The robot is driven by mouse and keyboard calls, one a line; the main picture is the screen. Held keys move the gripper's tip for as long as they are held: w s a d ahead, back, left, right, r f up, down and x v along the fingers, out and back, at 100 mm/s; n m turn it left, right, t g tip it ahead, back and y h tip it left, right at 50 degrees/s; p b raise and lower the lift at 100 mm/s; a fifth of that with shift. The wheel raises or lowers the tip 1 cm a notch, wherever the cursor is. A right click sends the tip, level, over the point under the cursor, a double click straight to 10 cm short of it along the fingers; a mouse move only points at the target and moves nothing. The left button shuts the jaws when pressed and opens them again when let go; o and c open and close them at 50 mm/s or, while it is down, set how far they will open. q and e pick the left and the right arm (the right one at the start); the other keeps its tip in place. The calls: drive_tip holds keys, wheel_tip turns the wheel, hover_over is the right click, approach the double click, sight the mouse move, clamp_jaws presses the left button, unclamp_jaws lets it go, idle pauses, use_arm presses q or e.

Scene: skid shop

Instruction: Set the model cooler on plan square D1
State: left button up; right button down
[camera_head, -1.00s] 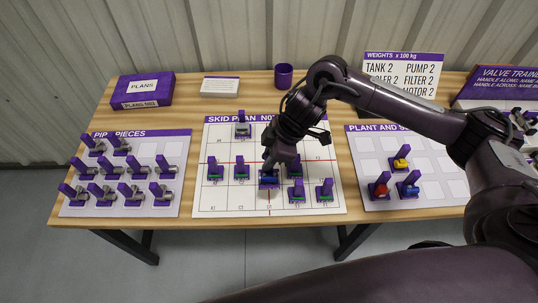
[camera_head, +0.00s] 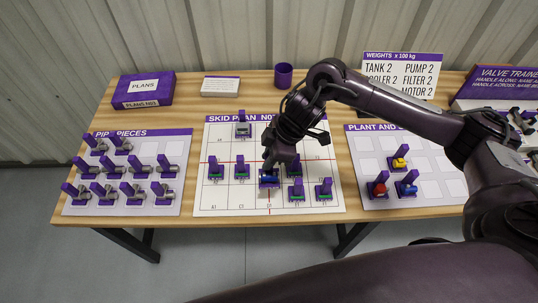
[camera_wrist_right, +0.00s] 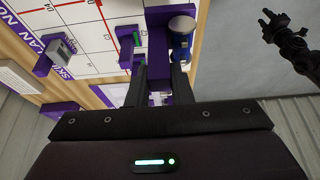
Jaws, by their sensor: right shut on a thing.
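My right gripper (camera_head: 270,166) is shut on a piece with a blue cylinder on a purple base (camera_head: 269,180). That blue piece also shows between the fingers in the right wrist view (camera_wrist_right: 181,42). I cannot tell from its shape whether it is the model cooler. It is over the skid plan (camera_head: 226,199), just above the D1 label, and I cannot tell whether it touches the sheet. A grey boxy piece (camera_head: 243,130) stands at the back of the plan. My left gripper (camera_wrist_right: 272,24) shows only in the right wrist view, dark and away from the plan.
Purple-based green pieces (camera_head: 216,173) stand close around the held piece, including one at its front right (camera_head: 296,193). The pipe sheet (camera_head: 92,207) is at left. The plant sheet (camera_head: 434,199) at right holds yellow, red and blue pieces. A purple cup (camera_head: 283,75) stands behind.

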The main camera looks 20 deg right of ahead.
sight(269, 171)
drive_tip(key=shift+f, duration=0.15)
drive_tip(key=shift+f+b, duration=1.7)
drive_tip(key=shift+f, duration=0.9)
drive_tip(key=shift+f, duration=0.1)
drive_tip(key=shift+f+b, duration=0.35)
drive_tip(key=shift+f, duration=0.25)
drive_tip(key=shift+f+b, duration=0.5)
drive_tip(key=shift+f, duration=0.6)
drive_tip(key=shift+r, duration=0.1)
drive_tip(key=shift+p, duration=0.35)
